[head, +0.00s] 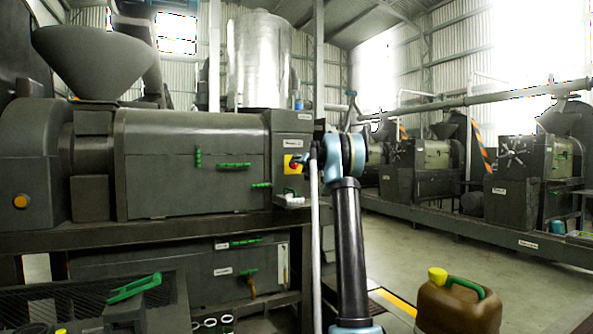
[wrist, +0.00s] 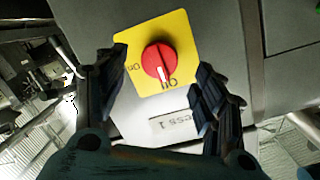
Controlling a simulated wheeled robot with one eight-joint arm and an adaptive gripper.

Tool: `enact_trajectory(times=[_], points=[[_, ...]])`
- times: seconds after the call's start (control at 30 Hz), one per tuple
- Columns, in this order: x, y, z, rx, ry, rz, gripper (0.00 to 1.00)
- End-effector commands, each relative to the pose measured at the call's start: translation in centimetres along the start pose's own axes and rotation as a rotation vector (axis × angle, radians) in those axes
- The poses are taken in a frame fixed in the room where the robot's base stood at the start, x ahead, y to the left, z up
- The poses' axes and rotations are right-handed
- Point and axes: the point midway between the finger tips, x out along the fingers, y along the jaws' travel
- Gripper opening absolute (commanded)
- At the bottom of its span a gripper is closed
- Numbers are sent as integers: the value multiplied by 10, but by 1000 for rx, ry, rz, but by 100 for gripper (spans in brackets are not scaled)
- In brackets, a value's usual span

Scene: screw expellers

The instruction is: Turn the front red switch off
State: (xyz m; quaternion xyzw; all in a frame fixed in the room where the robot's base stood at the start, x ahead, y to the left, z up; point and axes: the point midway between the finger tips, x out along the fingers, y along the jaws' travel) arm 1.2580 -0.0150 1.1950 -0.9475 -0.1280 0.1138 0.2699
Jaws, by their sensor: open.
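The red switch (wrist: 158,62) is a round knob on a yellow plate (wrist: 187,30), fixed to a grey machine panel. In the wrist view a white mark on the knob points down toward lettering at the plate's lower edge; I cannot read the lettering surely. My gripper (wrist: 160,68) is open, with one finger on each side of the knob and gaps between. Whether the fingertips touch the plate is unclear. In the head view the yellow plate (head: 289,168) shows at the machine's right end, and my gripper (head: 304,164) in front of it partly hides the red knob.
The grey press (head: 190,165) with green handles fills the left. A label (wrist: 174,123) sits below the plate in the wrist view. A brown canister (head: 458,308) with a yellow cap stands at lower right. Open floor (head: 420,240) lies right of my arm.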

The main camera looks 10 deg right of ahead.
Motion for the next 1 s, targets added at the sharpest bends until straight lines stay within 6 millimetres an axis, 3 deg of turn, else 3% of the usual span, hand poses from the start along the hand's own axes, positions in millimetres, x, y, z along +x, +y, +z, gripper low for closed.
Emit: enact_trajectory(times=[0.2,0.43,1.0], points=[[-32,1,0,1,1,2,63],[-56,1,1,0,0,0,63],[-64,1,1,0,0,1,63]])
